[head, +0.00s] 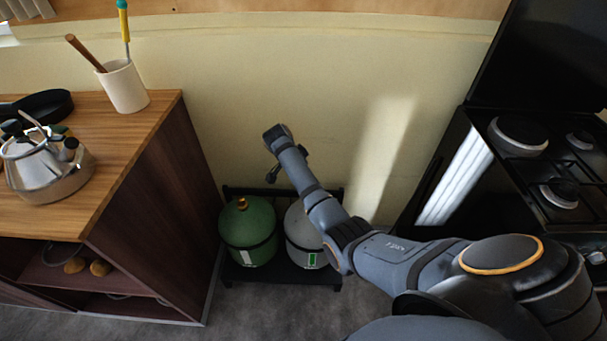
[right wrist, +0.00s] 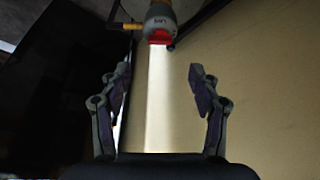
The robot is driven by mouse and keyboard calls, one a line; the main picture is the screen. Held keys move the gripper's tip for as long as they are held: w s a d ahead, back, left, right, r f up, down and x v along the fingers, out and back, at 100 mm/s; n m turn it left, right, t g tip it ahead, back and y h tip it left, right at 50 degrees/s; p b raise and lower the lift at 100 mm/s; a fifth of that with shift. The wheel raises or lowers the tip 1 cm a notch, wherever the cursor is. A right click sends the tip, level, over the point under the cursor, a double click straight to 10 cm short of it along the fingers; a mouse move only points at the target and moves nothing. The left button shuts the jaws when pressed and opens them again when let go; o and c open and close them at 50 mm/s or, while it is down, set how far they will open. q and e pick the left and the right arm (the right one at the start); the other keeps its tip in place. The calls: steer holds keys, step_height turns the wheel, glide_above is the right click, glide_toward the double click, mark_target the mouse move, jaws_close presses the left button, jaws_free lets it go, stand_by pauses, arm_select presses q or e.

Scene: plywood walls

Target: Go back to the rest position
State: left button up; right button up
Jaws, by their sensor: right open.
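My right arm (head: 390,255) comes in from the lower right of the head view and reaches over the grey gas cylinder (head: 302,237) towards the wall. Its far end is above and behind the cylinders, and the gripper there is mostly hidden by the arm. In the right wrist view my right gripper (right wrist: 162,74) is open, with its two fingers wide apart and nothing between them. A grey fitting (right wrist: 160,14) with an orange lever and a red end shows ahead, beyond the fingertips and apart from them. My left gripper is not in view.
A green gas cylinder (head: 249,232) stands beside the grey one in a black rack. A wooden cabinet (head: 150,112) on the left bears a kettle (head: 40,165), a black pan and a white utensil pot (head: 123,87). A black stove (head: 540,160) stands right.

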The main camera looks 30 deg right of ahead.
steer(key=shift+v, duration=0.85)
steer(key=shift+f, duration=0.1)
steer(key=s+a+f+n+y+p, duration=0.1)
steer(key=s+f+n+p, duration=0.3)
steer(key=s+f, duration=0.75)
steer(key=s+a+f+n+y+p, duration=0.15)
steer(key=s+f+n, duration=0.6)
steer(key=f, duration=0.75)
steer(key=s+f+n+p, duration=0.2)
steer(key=s+f, duration=0.2)
steer(key=s, duration=1.1)
steer(key=s+f+n+y+p, duration=0.1)
steer(key=s+f+n, duration=0.2)
steer(key=s, duration=1.2)
steer(key=shift+a+f+t+p, duration=0.3)
steer(key=shift+a+f+p, duration=0.1)
steer(key=shift+f, duration=0.1)
steer(key=shift+y, duration=0.25)
